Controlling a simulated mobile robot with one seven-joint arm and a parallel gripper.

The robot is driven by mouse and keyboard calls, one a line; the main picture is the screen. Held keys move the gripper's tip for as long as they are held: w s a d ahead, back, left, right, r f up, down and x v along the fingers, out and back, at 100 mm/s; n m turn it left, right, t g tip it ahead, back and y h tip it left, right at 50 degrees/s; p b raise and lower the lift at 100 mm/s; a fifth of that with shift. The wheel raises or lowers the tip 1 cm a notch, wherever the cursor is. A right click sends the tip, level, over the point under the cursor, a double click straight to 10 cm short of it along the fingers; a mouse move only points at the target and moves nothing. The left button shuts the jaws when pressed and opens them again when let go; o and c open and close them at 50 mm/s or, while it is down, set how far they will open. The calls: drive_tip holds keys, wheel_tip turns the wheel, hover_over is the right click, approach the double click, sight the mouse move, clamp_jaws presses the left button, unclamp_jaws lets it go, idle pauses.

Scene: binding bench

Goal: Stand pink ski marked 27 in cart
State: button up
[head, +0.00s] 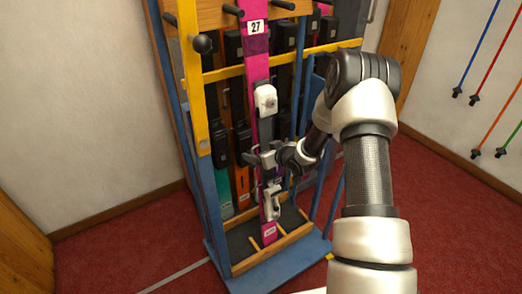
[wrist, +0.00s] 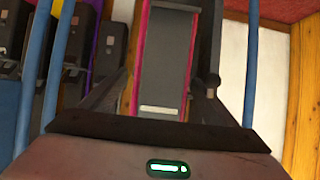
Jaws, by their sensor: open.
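The pink ski marked 27 (head: 257,52) stands nearly upright at the front of the cart (head: 212,215). Its lower end is down at the wooden slots of the cart's base tray, and its top runs out of the picture. White binding parts sit on its face. My gripper (head: 262,160) is open at the ski's middle, between the two binding parts. In the wrist view the ski (wrist: 165,65) appears between my two fingers (wrist: 162,100), with a gap visible on each side. Whether a finger touches it is hard to tell.
Several other skis with dark bindings, one teal (head: 223,185) and one orange (head: 240,185), stand behind in the cart. Yellow bars (head: 225,73) and dark pegs (head: 203,44) cross its front. Ski poles (head: 487,45) hang on the right wall. Red floor is open at both sides.

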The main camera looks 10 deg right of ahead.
drive_tip(key=shift+w+r, duration=0.1)
drive_tip(key=shift+r, duration=0.05)
idle(0.3)
drive_tip(key=shift+s+d+r, duration=0.1)
drive_tip(key=shift+s+r, duration=0.1)
drive_tip(key=p+v, duration=0.5)
drive_tip(key=v, duration=0.7)
drive_tip(key=shift+s, duration=0.2)
idle(1.1)
drive_tip(key=shift+s+d, duration=0.1)
drive_tip(key=s+d, duration=0.3)
drive_tip(key=s, duration=0.6)
drive_tip(key=shift+d, duration=0.35)
idle(0.4)
drive_tip(key=shift+w, duration=0.1)
idle(0.3)
